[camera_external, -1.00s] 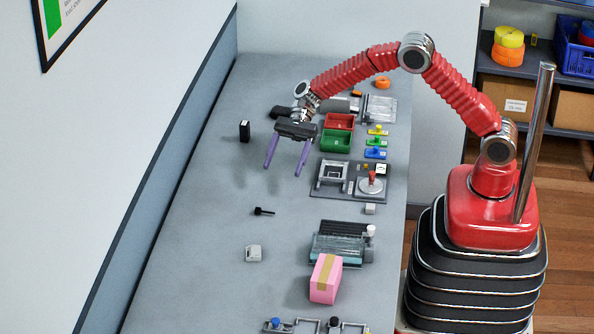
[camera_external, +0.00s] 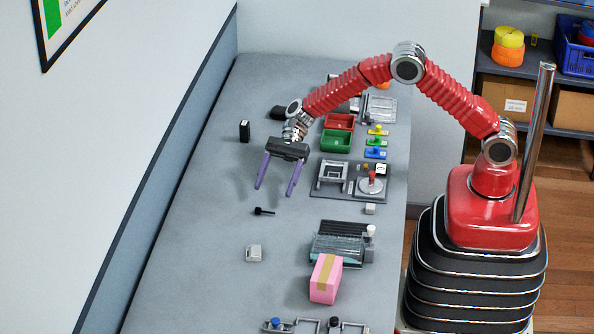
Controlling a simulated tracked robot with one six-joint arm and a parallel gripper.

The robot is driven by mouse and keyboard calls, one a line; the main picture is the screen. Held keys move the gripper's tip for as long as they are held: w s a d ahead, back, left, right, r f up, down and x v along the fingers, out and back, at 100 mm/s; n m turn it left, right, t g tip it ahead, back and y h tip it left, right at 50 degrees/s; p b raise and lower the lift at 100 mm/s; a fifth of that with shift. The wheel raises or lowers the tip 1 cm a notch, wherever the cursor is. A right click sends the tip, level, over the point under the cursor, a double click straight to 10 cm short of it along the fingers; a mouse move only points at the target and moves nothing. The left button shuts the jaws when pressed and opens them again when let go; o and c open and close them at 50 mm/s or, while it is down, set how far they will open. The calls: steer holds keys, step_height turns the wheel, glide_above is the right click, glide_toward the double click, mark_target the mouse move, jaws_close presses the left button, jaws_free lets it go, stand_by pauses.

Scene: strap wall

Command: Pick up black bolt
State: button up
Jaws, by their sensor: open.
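The black bolt (camera_external: 263,211) lies on the grey bench, left of the middle, with its thicker head to the left and its thin shaft to the right. My gripper (camera_external: 275,192) is open and empty, with two purple fingers pointing down. It is above the bench, and its fingertips appear just beyond the bolt in the picture. The gap between fingertips and bench is hard to judge. The bolt is fully in view.
A grey-white box (camera_external: 254,253) and a pink box (camera_external: 326,279) are nearer the camera. A fixture with a red knob (camera_external: 372,178) stands right of my gripper. Red (camera_external: 339,122) and green (camera_external: 335,141) bins are behind. A black block (camera_external: 244,131) stands left. Bench around the bolt is clear.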

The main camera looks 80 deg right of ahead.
mark_target(267, 211)
steer(key=shift+x, duration=0.95)
steer(key=shift+x, duration=2.6)
steer(key=shift+w+d+f, duration=0.1)
steer(key=shift+w, duration=0.05)
steer(key=c, duration=1.1)
step_height(267, 211, up, 10)
steer(key=shift+r, duration=0.1)
